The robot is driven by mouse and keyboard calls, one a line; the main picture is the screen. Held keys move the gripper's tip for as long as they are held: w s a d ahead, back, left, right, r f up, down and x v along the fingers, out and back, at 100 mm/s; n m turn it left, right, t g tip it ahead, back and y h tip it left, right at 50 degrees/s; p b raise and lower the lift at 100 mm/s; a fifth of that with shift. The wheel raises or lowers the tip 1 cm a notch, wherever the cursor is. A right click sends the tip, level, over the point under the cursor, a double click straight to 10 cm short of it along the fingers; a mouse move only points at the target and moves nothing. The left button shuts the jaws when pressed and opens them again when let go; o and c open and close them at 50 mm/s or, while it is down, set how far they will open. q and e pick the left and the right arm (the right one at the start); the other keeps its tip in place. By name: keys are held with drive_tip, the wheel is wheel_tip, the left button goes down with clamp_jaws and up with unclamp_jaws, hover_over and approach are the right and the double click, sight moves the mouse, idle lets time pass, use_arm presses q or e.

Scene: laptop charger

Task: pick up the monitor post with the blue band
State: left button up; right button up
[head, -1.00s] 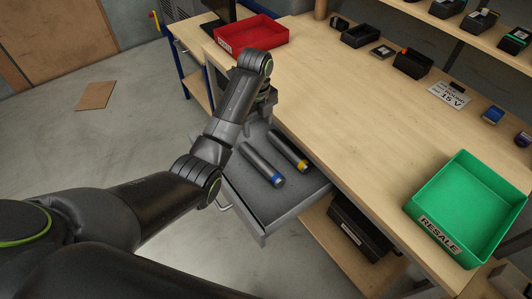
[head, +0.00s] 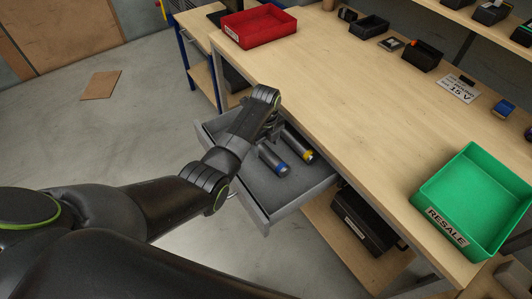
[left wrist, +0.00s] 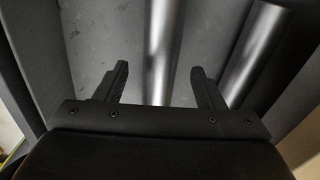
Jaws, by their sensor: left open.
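The monitor post with the blue band (head: 273,160) lies in the open grey drawer (head: 268,205); its banded end faces the front, and my arm hides its far end. A similar post with a yellow band (head: 299,145) lies to its right. My left gripper (head: 270,132) is over the far part of the posts, mostly hidden behind the wrist. No bands show there; contact cannot be told. My right gripper is out of view.
The wooden bench (head: 370,110) rises right beside the drawer. A red tray (head: 258,26) sits at its far left, and a green RESALE tray (head: 478,200) at its right. A dark box (head: 362,222) stands on the shelf below. The drawer's left part is bare.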

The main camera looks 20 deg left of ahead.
sight(266, 149)
use_arm(q)
drive_tip(key=shift+d+f, duration=0.1)
drive_tip(key=shift+f, duration=1.3)
drive_tip(key=c, duration=1.2)
drive_tip(key=shift+o, duration=0.2)
drive_tip(key=shift+r, duration=0.1)
wheel_tip(266, 149, up, 10)
drive_tip(key=shift+f+p, duration=0.2)
drive_tip(key=shift+p, duration=0.3)
drive_tip(key=shift+r, duration=0.15)
